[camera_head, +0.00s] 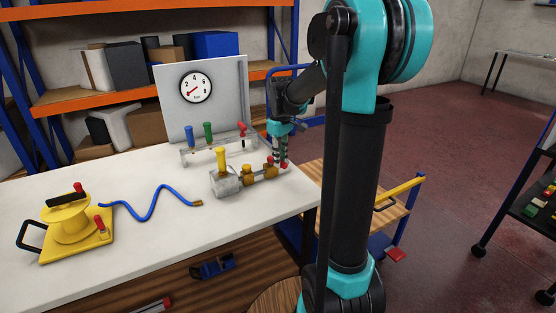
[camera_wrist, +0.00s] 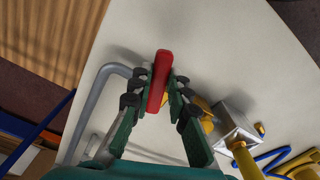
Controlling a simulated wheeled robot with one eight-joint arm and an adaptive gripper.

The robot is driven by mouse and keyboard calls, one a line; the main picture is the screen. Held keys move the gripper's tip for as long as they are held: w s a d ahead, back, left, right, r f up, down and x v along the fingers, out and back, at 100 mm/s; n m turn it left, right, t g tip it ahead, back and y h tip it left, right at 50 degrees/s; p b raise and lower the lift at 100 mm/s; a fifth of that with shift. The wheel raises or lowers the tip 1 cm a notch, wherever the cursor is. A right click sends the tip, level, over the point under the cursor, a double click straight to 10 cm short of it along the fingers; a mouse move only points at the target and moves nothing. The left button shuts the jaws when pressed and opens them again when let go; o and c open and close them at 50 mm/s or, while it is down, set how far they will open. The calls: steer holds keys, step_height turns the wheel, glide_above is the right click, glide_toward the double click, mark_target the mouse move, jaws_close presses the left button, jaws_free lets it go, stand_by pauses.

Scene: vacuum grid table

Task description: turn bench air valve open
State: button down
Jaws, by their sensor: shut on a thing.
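The bench air valve has a red handle (camera_wrist: 158,84) and a brass body (camera_wrist: 204,112), part of which is hidden behind my fingers. In the wrist view my gripper (camera_wrist: 159,78) has its green fingers on both sides of the red handle and is shut on it. The handle lies lengthwise between the fingers, angled across the line of the brass body. In the head view my gripper (camera_head: 281,160) points down at the right end of the brass fittings (camera_head: 262,174), near the bench's right edge, and covers most of the handle.
A metal block with a yellow lever (camera_head: 221,160) adjoins the fittings. Behind stand a manifold with coloured levers (camera_head: 208,131) and a panel gauge (camera_head: 195,88). A blue hose (camera_head: 150,217) and a yellow device (camera_head: 72,222) lie left. A grey pipe (camera_wrist: 88,105) bends beside my gripper.

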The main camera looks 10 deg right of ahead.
steer(key=n, duration=0.2)
steer(key=w+d+n, duration=0.1)
steer(key=shift+w+n, duration=0.1)
steer(key=shift+n, duration=0.3)
steer(key=n, duration=0.1)
steer(key=w+n, duration=0.1)
steer(key=n, duration=0.1)
steer(key=shift+w+d+n, duration=0.15)
steer(key=shift+d+n, duration=0.15)
steer(key=n, duration=0.1)
steer(key=w+n, duration=0.1)
steer(key=n, duration=0.1)
steer(key=shift+w+n, duration=0.15)
steer(key=shift+n, duration=0.15)
steer(key=shift+w+n, duration=0.3)
steer(key=shift+n, duration=0.4)
steer(key=shift+w+n, duration=0.3)
steer(key=shift+n, duration=0.4)
steer(key=shift+a, duration=0.1)
steer(key=c, duration=1.4)
jaws_free()
steer(key=shift+c, duration=0.2)
steer(key=shift+r, duration=0.15)
